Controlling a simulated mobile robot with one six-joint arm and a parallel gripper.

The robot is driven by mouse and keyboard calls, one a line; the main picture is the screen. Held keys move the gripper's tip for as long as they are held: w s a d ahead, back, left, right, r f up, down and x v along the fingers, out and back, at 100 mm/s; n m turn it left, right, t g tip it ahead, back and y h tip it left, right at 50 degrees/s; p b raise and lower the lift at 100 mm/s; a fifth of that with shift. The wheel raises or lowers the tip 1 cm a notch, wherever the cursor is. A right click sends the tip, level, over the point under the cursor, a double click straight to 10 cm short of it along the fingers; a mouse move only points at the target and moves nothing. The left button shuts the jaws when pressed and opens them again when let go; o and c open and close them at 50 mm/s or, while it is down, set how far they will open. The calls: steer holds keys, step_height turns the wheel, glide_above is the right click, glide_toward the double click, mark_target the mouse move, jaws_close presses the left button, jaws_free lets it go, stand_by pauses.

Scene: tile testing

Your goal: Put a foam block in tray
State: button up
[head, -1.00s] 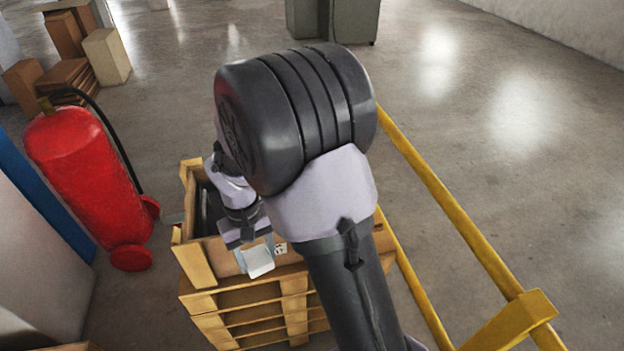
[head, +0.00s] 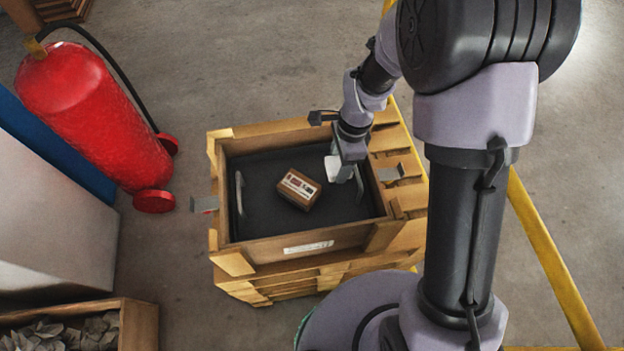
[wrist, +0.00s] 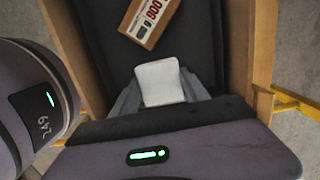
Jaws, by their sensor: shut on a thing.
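A white foam block (head: 332,168) is held between the fingers of my gripper (head: 345,168), over the right part of a dark tray (head: 262,175) with metal handles. The block also shows in the wrist view (wrist: 160,82), with a grey finger on either side, so my gripper (wrist: 160,95) is shut on it. The tray lies inside a wooden crate. I cannot tell whether the block touches the tray floor. My wrist hides part of the tray's right side.
A brown labelled box (head: 298,190) lies near the tray's middle. The wooden crate (head: 290,248) has raised walls and stands on pallets. An open box of grey pieces (head: 65,332) is at lower left.

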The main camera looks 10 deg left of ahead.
mark_target(334, 188)
step_height(334, 188, down, 10)
steer(key=b, duration=0.3)
steer(key=shift+r, duration=0.25)
steer(key=o, duration=1.3)
